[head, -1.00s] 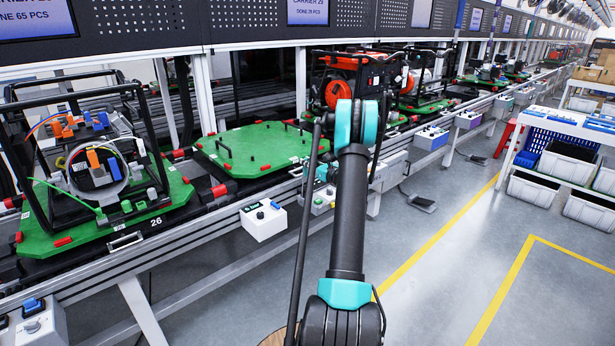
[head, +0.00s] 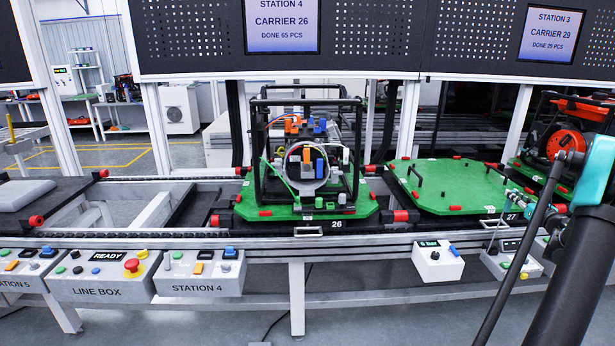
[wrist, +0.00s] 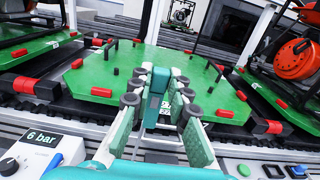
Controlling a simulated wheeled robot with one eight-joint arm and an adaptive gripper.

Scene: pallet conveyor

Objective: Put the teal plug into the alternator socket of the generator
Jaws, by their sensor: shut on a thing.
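The generator (head: 343,180) is a black tube frame on green carrier 26, in the middle of the head view. Its round grey alternator end (head: 293,170) carries orange, blue and grey connectors. A green cable hangs at its left side. I cannot single out the alternator socket at this size. My gripper (wrist: 158,101) is shut on a teal block, seemingly the teal plug (wrist: 156,88), held upright between its fingers in the wrist view. It is over the near edge of the bare green carrier 27, right of the generator. In the head view my gripper (head: 516,197) is small and partly hidden.
A red-reel machine (head: 567,140) stands at the right. Control boxes (head: 437,262) line the conveyor's front rail. Dark sign panels hang above. The generator's frame bars surround the alternator.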

